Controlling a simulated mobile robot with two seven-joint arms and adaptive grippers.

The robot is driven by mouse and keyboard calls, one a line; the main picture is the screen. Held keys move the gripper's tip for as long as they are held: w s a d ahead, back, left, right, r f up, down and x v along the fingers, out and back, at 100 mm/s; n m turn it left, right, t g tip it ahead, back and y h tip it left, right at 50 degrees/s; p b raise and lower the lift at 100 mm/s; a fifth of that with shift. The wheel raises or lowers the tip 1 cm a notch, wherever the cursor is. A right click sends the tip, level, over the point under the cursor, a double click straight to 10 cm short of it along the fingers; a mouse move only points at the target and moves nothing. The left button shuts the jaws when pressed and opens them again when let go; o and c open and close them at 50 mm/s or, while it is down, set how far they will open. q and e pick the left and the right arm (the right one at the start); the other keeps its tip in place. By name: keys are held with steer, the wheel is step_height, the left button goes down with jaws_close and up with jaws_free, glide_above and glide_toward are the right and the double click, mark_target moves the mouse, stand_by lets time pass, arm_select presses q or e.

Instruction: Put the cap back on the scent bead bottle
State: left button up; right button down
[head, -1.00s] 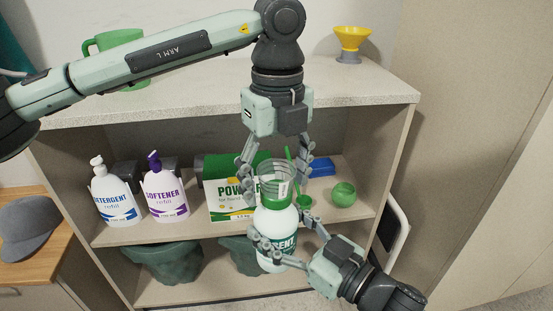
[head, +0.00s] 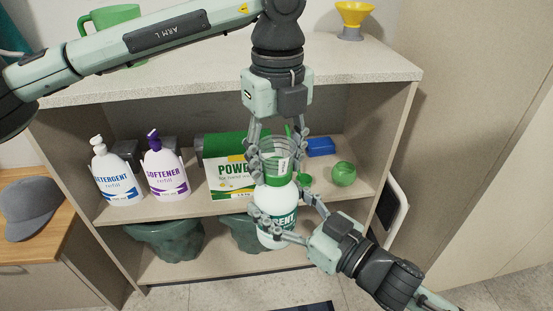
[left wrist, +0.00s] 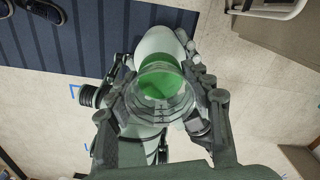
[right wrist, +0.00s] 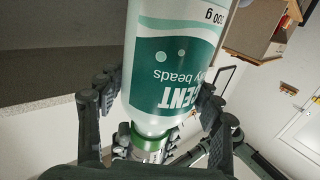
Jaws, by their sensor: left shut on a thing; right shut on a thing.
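The scent bead bottle (head: 270,200) is white with a teal label and a green neck, roughly upright in front of the shelves. My right gripper (head: 281,219) is shut on its body; the label also shows in the right wrist view (right wrist: 178,75). The clear, ribbed cap (head: 277,148) is at the bottle's top. My left gripper (head: 278,160) comes from above and is shut on the cap. In the left wrist view, the cap (left wrist: 150,122) overlaps the green top (left wrist: 161,80) of the bottle. I cannot tell whether it is fully seated.
Behind, the shelf holds a detergent bottle (head: 116,181), a softener bottle (head: 167,178), a powder box (head: 228,177), a blue item (head: 320,147) and a green round container (head: 343,174). A yellow funnel (head: 354,17) stands on top. A dark mat (left wrist: 150,38) lies on the floor.

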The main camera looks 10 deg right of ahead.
arm_select(q)
steer(key=m, duration=2.8)
steer(key=shift+f, duration=0.1)
steer(key=m, duration=0.9)
steer(key=o, duration=1.3)
